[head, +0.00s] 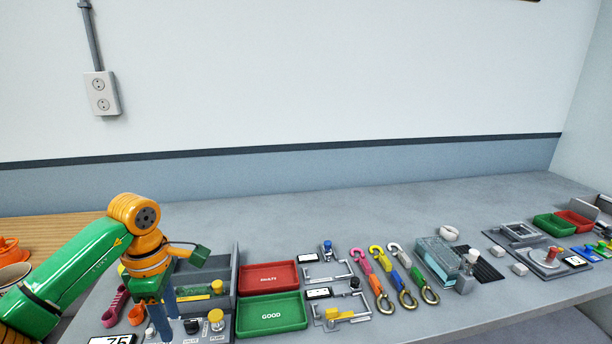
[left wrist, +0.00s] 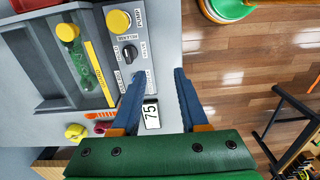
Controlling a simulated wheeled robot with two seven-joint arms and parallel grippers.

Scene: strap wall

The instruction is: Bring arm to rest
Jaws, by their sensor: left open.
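My left arm comes in from the left in the head view, green and orange. Its gripper (head: 158,318) points down at the left end of the bench, in front of the grey tester box. In the left wrist view the two blue fingers (left wrist: 160,82) stand apart with nothing between their tips. They are over the bench's front edge, next to a panel with a yellow button (left wrist: 118,20) and a black knob (left wrist: 129,53). A white display reading 75 (left wrist: 151,113) shows between the fingers. My right gripper is in neither view.
A red tray (head: 268,277) and a green tray (head: 271,314) lie right of the tester. Several straps with hooks (head: 405,275) lie mid-bench. A clear-sided box (head: 437,258) stands further right. The bench's back strip is clear. A wooden floor (left wrist: 245,75) shows beyond the front edge.

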